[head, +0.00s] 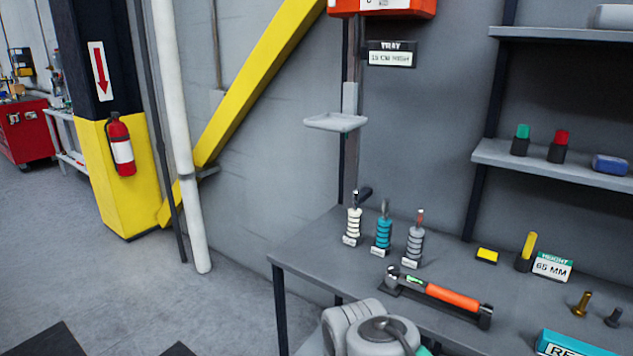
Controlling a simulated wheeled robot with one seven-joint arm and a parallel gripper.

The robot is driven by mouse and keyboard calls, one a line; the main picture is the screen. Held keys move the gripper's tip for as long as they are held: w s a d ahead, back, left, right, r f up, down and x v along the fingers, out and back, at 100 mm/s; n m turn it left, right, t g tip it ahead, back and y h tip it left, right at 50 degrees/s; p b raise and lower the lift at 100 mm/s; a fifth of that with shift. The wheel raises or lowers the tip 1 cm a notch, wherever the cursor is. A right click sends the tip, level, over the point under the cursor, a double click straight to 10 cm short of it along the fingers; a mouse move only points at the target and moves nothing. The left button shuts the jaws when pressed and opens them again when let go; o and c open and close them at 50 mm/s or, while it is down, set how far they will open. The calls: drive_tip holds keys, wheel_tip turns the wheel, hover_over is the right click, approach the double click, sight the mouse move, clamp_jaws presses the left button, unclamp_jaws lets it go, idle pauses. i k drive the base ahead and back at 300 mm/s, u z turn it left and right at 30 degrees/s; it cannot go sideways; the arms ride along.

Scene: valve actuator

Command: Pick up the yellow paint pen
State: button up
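The yellow paint pen (528,245) appears to be the upright yellow stick in a short black holder (523,263) on the grey workbench. It leans slightly to the right. Rounded white links of my arm show at the bottom centre, in front of the bench and well to the left of the pen. My gripper's fingers are not visible.
On the workbench (330,248) are a yellow-topped block (487,256), an orange-handled tool (452,297), three ringed tools (383,233), two bolts (581,304) and a teal box (570,345). Green-topped (521,140) and red-topped (559,146) items stand on a shelf above. Floor at left is open.

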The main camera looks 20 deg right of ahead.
sight(531, 237)
drive_tip(key=z, duration=1.75)
